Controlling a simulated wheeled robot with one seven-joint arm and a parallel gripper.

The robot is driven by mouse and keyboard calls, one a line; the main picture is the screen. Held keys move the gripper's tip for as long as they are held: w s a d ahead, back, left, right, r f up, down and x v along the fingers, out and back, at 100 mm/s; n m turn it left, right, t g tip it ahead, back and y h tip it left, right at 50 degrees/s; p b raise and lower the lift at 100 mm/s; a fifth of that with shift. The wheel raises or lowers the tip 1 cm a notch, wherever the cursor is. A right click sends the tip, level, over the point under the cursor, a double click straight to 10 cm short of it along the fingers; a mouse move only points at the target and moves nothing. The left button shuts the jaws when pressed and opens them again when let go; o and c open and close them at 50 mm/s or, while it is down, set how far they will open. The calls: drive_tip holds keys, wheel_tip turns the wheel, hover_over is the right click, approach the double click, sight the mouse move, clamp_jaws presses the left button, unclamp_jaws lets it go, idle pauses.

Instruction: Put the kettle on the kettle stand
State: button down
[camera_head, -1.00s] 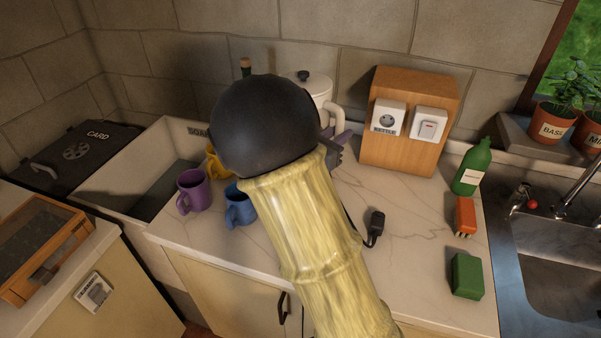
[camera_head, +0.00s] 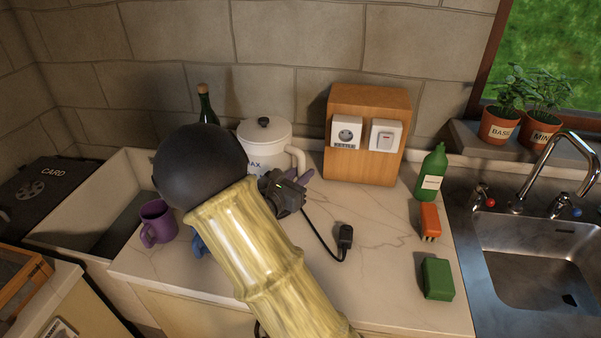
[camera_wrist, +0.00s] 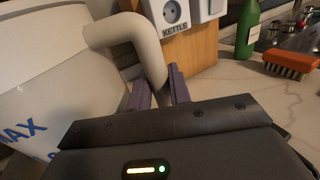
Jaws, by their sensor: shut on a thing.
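The kettle (camera_head: 265,142) is cream white with a black lid knob and blue MAX lettering. It stands upright at the back of the counter, left of the wooden socket box; my arm hides its lower part. In the wrist view the kettle body (camera_wrist: 50,85) fills the left side, and its thick handle curves down on the right. My gripper (camera_head: 302,180) is at the lower handle. In the wrist view its purple fingers (camera_wrist: 160,90) are shut around the handle's lower end. I cannot make out the kettle stand; my arm covers part of the counter.
The wooden box (camera_head: 365,170) carries a socket and switch. A black plug (camera_head: 345,238) with cord lies on the counter. A green bottle (camera_head: 431,178), orange brush (camera_head: 430,220) and green block (camera_head: 437,278) stand right, beside the sink (camera_head: 530,255). A purple mug (camera_head: 157,223) is left, a blue mug half hidden.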

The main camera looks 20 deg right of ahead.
drive_tip(key=shift+f, duration=1.85)
drive_tip(key=c, duration=1.3)
unclamp_jaws()
drive_tip(key=shift+s+a, duration=0.1)
drive_tip(key=b+v, duration=0.1)
drive_tip(key=v, duration=1)
drive_tip(key=shift+s+a, duration=0.25)
drive_tip(key=shift+a, duration=0.1)
